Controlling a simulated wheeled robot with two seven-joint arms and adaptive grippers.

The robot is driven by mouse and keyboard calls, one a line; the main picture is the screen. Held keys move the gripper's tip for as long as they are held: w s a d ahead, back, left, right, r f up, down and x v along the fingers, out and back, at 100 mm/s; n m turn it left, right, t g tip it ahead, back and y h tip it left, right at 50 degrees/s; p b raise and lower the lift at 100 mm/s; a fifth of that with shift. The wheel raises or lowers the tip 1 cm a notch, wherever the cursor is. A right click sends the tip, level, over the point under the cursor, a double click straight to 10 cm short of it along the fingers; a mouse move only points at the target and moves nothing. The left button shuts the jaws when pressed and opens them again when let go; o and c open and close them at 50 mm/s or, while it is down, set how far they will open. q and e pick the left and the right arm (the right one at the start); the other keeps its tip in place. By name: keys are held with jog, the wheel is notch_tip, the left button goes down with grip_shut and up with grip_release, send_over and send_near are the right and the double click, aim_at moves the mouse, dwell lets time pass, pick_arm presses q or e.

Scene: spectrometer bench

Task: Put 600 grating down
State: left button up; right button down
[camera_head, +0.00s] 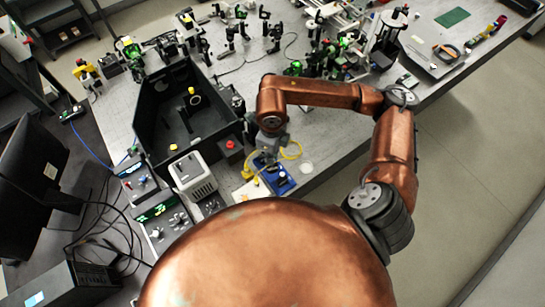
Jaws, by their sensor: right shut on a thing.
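My right gripper (270,154) points down at the near edge of the bench, above the far side of a small blue tray (287,186). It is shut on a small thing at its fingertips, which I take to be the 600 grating. The grating is too small and too covered by the gripper to make out its face. I cannot tell whether it touches the tray. My left gripper is not in view.
A black open-topped box (150,128) stands left of the gripper, with a white instrument (193,175) nearer. Optical mounts crowd the bench's far side.

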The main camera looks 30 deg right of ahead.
jog(key=shift+w+d+f, duration=0.35)
jog(key=shift+w+f, duration=0.05)
jog(key=shift+f, duration=0.2)
jog(key=f, duration=0.1)
jog(key=f+p, duration=0.1)
jog(key=f, duration=0.2)
jog(key=shift+w+d+p, duration=0.2)
jog(key=shift+w+p, duration=0.05)
jog(key=shift+p, duration=0.05)
jog(key=shift+f, duration=0.15)
jog(key=c, duration=1.9)
grip_release()
jog(key=shift+c, duration=0.2)
